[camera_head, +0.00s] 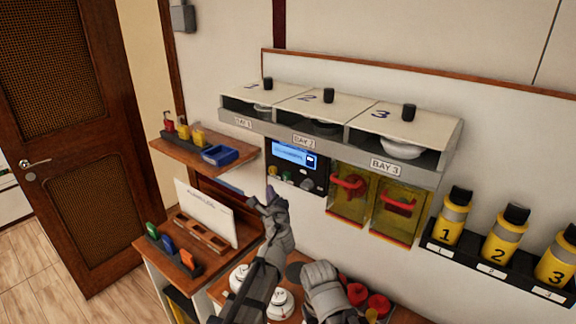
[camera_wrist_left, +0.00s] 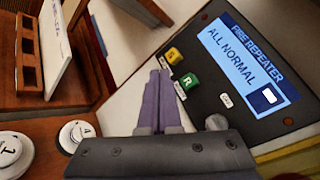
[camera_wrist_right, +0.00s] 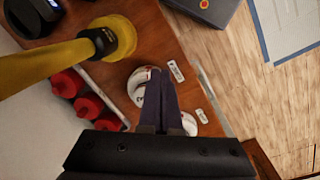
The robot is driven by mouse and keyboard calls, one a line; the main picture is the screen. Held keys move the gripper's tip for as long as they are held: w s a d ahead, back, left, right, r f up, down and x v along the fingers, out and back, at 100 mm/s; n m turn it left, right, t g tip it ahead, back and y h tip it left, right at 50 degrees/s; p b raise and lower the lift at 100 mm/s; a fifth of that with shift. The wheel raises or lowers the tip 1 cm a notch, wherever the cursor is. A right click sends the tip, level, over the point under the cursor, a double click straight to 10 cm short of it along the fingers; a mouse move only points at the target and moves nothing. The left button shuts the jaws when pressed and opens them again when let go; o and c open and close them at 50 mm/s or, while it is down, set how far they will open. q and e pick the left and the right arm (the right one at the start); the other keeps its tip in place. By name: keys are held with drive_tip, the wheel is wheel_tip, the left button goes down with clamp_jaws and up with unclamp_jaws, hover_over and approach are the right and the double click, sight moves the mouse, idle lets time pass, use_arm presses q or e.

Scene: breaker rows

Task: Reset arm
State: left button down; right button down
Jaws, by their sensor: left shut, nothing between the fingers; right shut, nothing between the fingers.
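My left gripper (camera_head: 270,196) is in front of the wall, just below the fire repeater panel (camera_head: 312,184). Its purple fingers are shut and empty in the left wrist view (camera_wrist_left: 163,78), close to the panel's yellow S button (camera_wrist_left: 173,55) and green R button (camera_wrist_left: 189,81). I cannot tell whether they touch. The panel screen (camera_wrist_left: 240,65) reads "ALL NORMAL". My right gripper (camera_wrist_right: 164,75) is shut and empty above the counter, its fingers covering part of a white numbered disc (camera_wrist_right: 138,84). In the head view its arm shows low at the middle and its fingertips are hidden.
Three lidded bays (camera_head: 325,108) hang above the panel, with yellow-windowed boxes (camera_head: 400,212) below them. Yellow numbered canisters (camera_head: 502,240) stand in a rack at the right. A white card (camera_head: 205,212) stands on the left counter. Red pieces (camera_wrist_right: 90,103) and a yellow pole (camera_wrist_right: 45,67) are near my right gripper.

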use_arm(q)
drive_tip(key=s+a+f+n+g+y+b, duration=0.1)
drive_tip(key=s+a+f+n+g+y, duration=0.15)
drive_tip(key=s+f+n+g, duration=0.85)
drive_tip(key=s+d+f+n+g+h, duration=0.2)
drive_tip(key=s+d+f+n+g, duration=0.1)
drive_tip(key=s, duration=0.7)
drive_tip(key=s+d+f+n+g+h, duration=0.2)
drive_tip(key=s+f+n, duration=0.3)
drive_tip(key=s+f, duration=0.3)
drive_tip(key=s+d+h, duration=0.1)
drive_tip(key=s, duration=0.2)
drive_tip(key=shift+s+d+g+b, duration=0.15)
drive_tip(key=shift+s+g+b, duration=0.1)
drive_tip(key=shift+g+b, duration=0.15)
